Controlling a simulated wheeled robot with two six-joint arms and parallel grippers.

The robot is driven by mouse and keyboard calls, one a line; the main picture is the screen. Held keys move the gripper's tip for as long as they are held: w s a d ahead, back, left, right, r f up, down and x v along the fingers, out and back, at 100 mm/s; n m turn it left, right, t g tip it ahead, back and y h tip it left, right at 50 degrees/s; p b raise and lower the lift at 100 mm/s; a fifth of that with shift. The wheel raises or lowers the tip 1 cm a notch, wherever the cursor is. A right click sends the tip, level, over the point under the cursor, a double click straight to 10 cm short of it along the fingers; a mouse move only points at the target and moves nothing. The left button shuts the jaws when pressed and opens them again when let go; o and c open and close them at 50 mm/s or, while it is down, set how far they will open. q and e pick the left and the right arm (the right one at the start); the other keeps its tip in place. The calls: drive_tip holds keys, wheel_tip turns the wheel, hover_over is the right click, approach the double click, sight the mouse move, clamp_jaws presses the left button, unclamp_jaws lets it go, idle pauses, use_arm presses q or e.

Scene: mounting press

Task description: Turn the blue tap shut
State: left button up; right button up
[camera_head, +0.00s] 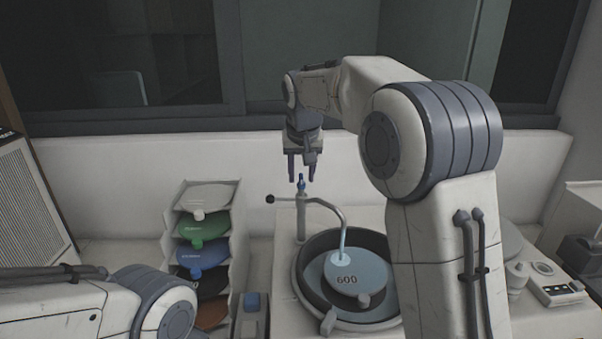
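The blue tap (301,184) is a small blue handle on top of a grey faucet post. A curved spout (338,210) runs from the post over a round dark basin (304,268). A pale stream seems to show at the spout's end, above a light blue disc marked 600 (358,270). My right gripper (301,176) points down from above, its two fingers apart, around or just above the blue handle; I cannot tell if they touch it. My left arm shows at the lower left, but its gripper is out of view.
A rack (238,236) with several coloured discs stands left of the basin. A small device with buttons (558,291) is at the right. A white wall (150,150) and window frame lie behind the tap. A grey box with a blue top (251,302) stands front left of the basin.

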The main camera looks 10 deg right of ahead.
clamp_jaws()
